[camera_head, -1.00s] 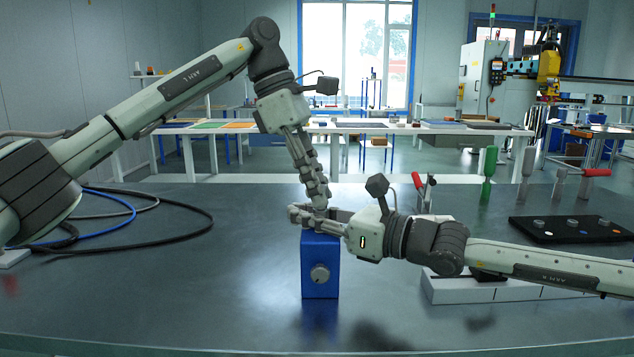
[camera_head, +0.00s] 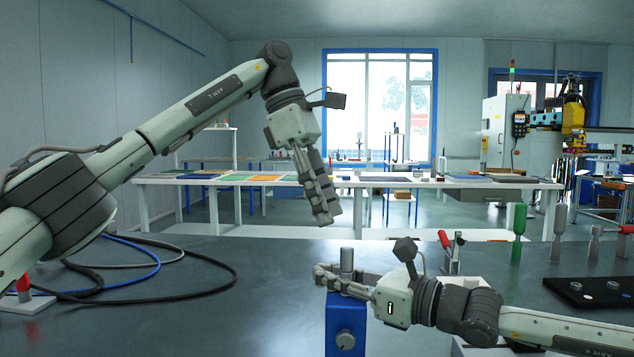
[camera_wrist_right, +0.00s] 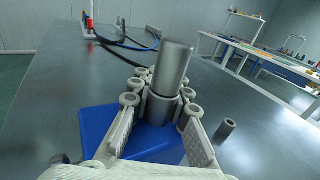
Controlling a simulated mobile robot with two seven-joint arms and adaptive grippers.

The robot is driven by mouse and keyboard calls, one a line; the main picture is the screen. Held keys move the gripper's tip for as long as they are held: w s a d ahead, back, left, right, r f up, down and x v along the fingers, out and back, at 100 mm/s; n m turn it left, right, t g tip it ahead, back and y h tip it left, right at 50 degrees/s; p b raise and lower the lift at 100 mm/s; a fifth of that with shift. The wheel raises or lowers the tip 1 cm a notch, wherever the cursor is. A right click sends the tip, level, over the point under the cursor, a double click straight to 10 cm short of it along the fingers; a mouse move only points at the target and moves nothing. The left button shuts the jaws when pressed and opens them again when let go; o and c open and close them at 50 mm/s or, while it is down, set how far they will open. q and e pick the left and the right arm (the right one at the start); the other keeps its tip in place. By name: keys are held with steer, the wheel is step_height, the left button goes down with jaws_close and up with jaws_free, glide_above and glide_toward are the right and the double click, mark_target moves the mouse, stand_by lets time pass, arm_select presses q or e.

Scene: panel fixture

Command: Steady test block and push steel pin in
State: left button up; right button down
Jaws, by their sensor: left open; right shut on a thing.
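The blue test block (camera_head: 346,328) stands upright on the table with a round knob on its front face. In the right wrist view its blue top (camera_wrist_right: 95,125) carries a grey collar (camera_wrist_right: 160,110). The steel pin (camera_head: 347,262) stands upright in the collar, and much of it shows above in the right wrist view (camera_wrist_right: 173,66). My right gripper (camera_head: 325,278) is shut around the collar, one finger each side. My left gripper (camera_head: 328,218) is open and empty, above and slightly left of the pin, apart from it.
A small grey cylinder (camera_wrist_right: 228,128) stands on the table beside the block. A black tray (camera_head: 590,292) with round parts and several toggle clamps (camera_head: 452,250) are at the right. Cables (camera_head: 150,280) lie at the left. The table's middle left is clear.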

arm_select(q)
steer(key=v, duration=0.4)
steer(key=shift+a+r, duration=0.1)
steer(key=shift+r, duration=0.1)
arm_select(e)
steer(key=c, duration=1.4)
jaws_free()
steer(key=shift+o, duration=0.2)
steer(key=shift+d, duration=0.1)
arm_select(q)
step_height(320, 180, up, 8)
steer(key=p, duration=0.7)
steer(key=shift+p, duration=0.4)
arm_select(e)
steer(key=w+r+v, duration=0.1)
steer(key=r+v, duration=0.2)
steer(key=v, duration=1.3)
steer(key=shift+s+d, duration=0.25)
steer(key=shift+d, duration=0.3)
